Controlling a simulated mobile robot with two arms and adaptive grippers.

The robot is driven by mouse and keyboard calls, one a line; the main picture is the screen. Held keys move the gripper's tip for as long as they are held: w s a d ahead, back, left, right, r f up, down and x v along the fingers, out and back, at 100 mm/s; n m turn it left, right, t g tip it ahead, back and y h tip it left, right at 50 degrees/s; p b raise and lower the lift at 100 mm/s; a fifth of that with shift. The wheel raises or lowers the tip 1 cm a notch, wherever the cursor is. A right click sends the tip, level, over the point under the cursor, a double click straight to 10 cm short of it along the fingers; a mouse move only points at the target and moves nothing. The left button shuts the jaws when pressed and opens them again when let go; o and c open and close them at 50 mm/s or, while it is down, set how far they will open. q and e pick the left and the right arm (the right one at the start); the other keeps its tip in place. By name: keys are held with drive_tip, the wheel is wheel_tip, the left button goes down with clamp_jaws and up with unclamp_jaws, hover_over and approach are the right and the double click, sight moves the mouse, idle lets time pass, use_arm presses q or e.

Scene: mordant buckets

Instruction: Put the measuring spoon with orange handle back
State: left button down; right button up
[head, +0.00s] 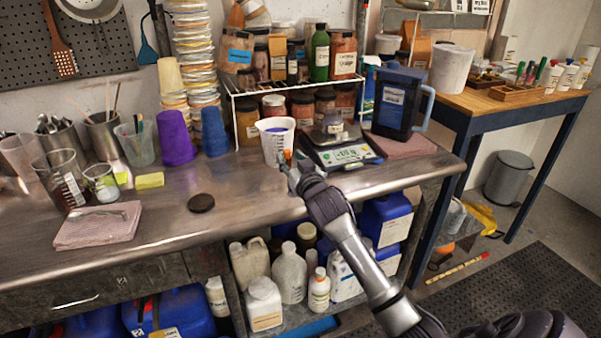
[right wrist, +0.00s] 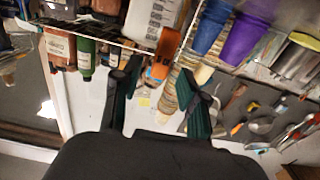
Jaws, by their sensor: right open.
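The orange handle of the measuring spoon (head: 287,155) shows at the tip of my right gripper (head: 290,167), in front of the white measuring jug (head: 276,142) on the steel bench. In the right wrist view the orange handle (right wrist: 160,62) appears between and beyond the fingers of the right gripper (right wrist: 160,95), which are spread apart. The handle overlaps the graduated jug (right wrist: 153,20) there. I cannot tell whether it touches a finger, and the spoon's bowl is not clear. My left gripper is in neither view.
A scale (head: 338,148) with a small jar stands right of the jug. A white wire shelf (head: 238,88) holds jars behind. A blue cup (head: 214,132) and a purple cup (head: 174,138) stand left. A dark disc (head: 201,202) lies on the bench, with clear steel around it.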

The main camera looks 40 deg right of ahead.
drive_tip(key=v, duration=0.9)
drive_tip(key=s+a+f+n+g+y, duration=0.2)
drive_tip(key=a+f, duration=0.4)
drive_tip(key=f, duration=0.7)
drive_tip(key=s+a+f+n+g+y, duration=0.15)
drive_tip(key=a+f, duration=0.35)
drive_tip(key=f, duration=0.8)
drive_tip(key=s+a+f+g, duration=0.15)
drive_tip(key=s+f, duration=0.25)
drive_tip(key=f, duration=0.4)
drive_tip(key=s+f+g, duration=0.2)
drive_tip(key=s+f, duration=0.2)
drive_tip(key=f, duration=0.3)
drive_tip(key=s+a+f+g, duration=0.1)
drive_tip(key=s+f+g, duration=0.1)
drive_tip(key=s+f, duration=0.45)
drive_tip(key=s+f+g, duration=0.2)
drive_tip(key=s+f, duration=0.4)
drive_tip(key=s, duration=0.4)
drive_tip(key=s+a+f+n+g, duration=0.1)
drive_tip(key=s+f+g, duration=0.2)
drive_tip(key=s+f, duration=0.3)
drive_tip(key=s+a+f+g, duration=0.1)
drive_tip(key=s+f, duration=0.6)
drive_tip(key=s, duration=0.8)
drive_tip(key=shift+s+n+g+y, duration=0.35)
drive_tip(key=shift+g+y, duration=0.1)
drive_tip(key=shift+g, duration=0.25)
